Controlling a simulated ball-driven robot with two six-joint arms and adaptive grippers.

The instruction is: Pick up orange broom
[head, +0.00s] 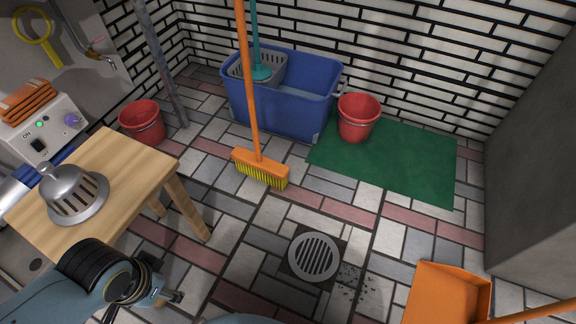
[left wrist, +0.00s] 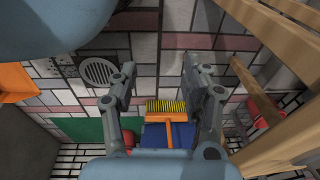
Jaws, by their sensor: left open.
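The orange broom (head: 251,90) stands upright on the tiled floor, its handle running out of the top of the head view in front of the blue mop bucket. Its orange head with yellow bristles (head: 260,168) rests on the floor. My left gripper (head: 172,298) is at the lower left, in front of the wooden table, well apart from the broom. In the left wrist view the gripper (left wrist: 160,75) has its fingers spread with nothing between them. The broom head (left wrist: 166,108) shows beyond and between the fingers. My right gripper is not seen.
A wooden table (head: 140,170) bearing a metal strainer dome (head: 73,190) stands close to my left arm. A blue mop bucket (head: 300,105), two red buckets (head: 358,118) and a green mat (head: 410,165) are behind. An orange dustpan (head: 450,292) lies right.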

